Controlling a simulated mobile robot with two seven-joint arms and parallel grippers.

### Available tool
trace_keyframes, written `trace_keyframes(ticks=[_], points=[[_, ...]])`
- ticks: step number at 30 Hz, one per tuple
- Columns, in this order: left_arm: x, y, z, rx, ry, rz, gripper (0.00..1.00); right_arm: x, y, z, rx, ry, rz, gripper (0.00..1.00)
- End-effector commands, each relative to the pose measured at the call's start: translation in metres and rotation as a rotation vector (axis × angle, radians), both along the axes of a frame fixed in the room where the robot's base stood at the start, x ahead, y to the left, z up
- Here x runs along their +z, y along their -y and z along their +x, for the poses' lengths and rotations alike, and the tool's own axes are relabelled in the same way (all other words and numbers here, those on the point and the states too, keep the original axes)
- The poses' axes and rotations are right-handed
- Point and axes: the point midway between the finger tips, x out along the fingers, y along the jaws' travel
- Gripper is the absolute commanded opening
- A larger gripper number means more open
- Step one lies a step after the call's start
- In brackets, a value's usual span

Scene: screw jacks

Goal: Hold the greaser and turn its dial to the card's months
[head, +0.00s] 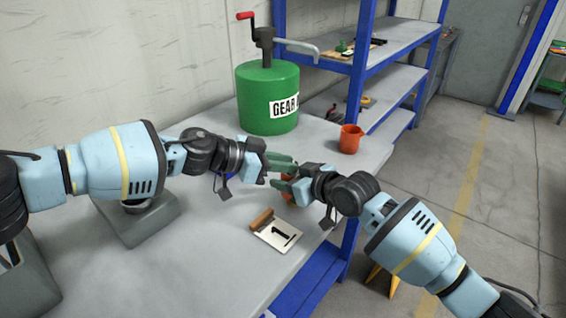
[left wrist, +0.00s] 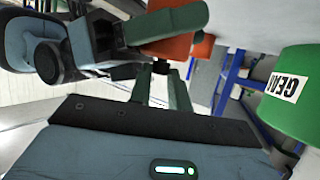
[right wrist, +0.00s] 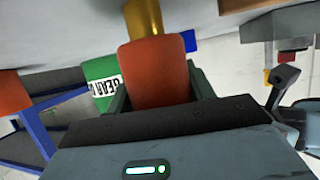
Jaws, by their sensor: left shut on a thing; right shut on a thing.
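The greaser has an orange-red cylindrical body, seen in the right wrist view (right wrist: 155,75) with a brass part beyond it. In the head view only slivers of the greaser (head: 288,197) show between the grippers. My right gripper (head: 284,184) is shut around the body and holds it over the table. My left gripper (head: 277,166) comes in from the left, its fingertips meeting the greaser's end. In the left wrist view a small dark piece, apparently the dial (left wrist: 161,68), sits between its fingers; any marks are unreadable. The card (head: 278,236) shows a 1.
A green drum (head: 266,112) labelled GEAR with a crank pump stands behind the grippers. An orange cup (head: 350,139) stands near the table's right edge. A grey block (head: 137,222) lies under my left arm. Blue-framed shelves (head: 400,75) stand behind.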

Motion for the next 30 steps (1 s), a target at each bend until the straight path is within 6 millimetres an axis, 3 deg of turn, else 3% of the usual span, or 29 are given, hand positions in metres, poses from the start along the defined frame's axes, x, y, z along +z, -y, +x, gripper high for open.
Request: trace_keyframes(ticks=[18, 30], points=[[-0.0006, -0.0009, 0.0092, -0.282, 0.001, 0.0, 0.0, -0.0005, -0.0002, -0.0004, 0.001, 0.001, -0.003, 0.23], [-0.001, -0.0023, 0.0099, -0.378, -0.002, -0.001, 0.0, -0.0006, -0.0008, -0.0007, 0.003, 0.0, -0.001, 0.23]])
